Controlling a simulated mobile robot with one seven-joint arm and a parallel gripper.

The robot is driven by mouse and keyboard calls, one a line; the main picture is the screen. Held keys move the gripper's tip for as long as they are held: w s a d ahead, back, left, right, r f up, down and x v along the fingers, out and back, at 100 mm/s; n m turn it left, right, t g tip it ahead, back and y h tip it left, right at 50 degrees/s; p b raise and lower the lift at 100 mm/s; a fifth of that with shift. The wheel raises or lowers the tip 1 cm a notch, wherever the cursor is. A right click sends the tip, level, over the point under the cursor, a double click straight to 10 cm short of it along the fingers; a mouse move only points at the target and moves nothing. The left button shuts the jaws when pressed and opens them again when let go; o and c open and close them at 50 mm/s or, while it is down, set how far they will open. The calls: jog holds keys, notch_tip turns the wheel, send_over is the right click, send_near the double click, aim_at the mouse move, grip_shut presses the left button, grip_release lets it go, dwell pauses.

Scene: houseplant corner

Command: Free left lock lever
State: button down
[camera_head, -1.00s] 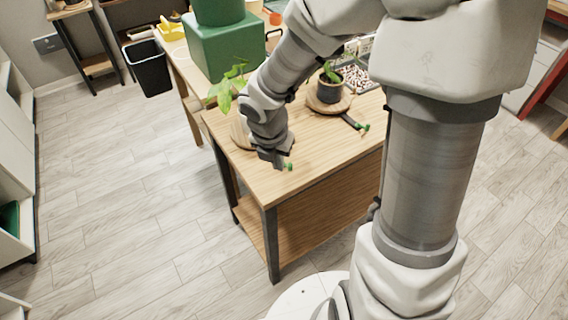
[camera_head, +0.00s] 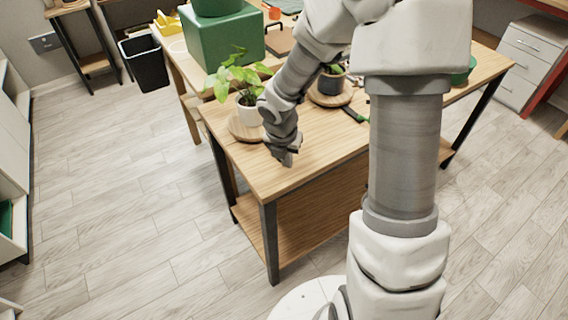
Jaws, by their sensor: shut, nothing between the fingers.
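My gripper (camera_head: 287,161) is shut and empty, pointing down just right of that turntable, close to the bench top. The left lock lever does not show; my gripper and wrist cover the area beside the left turntable. A second, dark pot (camera_head: 332,82) stands on another round turntable (camera_head: 322,99) further right.
The wooden bench (camera_head: 290,183) has clear room at its front left corner. A large green box (camera_head: 222,52) stands behind the white pot. A black bin (camera_head: 145,64) is on the floor at the back left. My arm hides much of the bench's right side.

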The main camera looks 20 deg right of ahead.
jog(key=shift+d+r+p, duration=0.1)
jog(key=shift+r+p, duration=0.05)
jog(key=shift+p, duration=0.25)
jog(key=shift+d+n+p, duration=0.35)
jog(key=shift+n+p, duration=0.65)
jog(key=shift+p, duration=0.1)
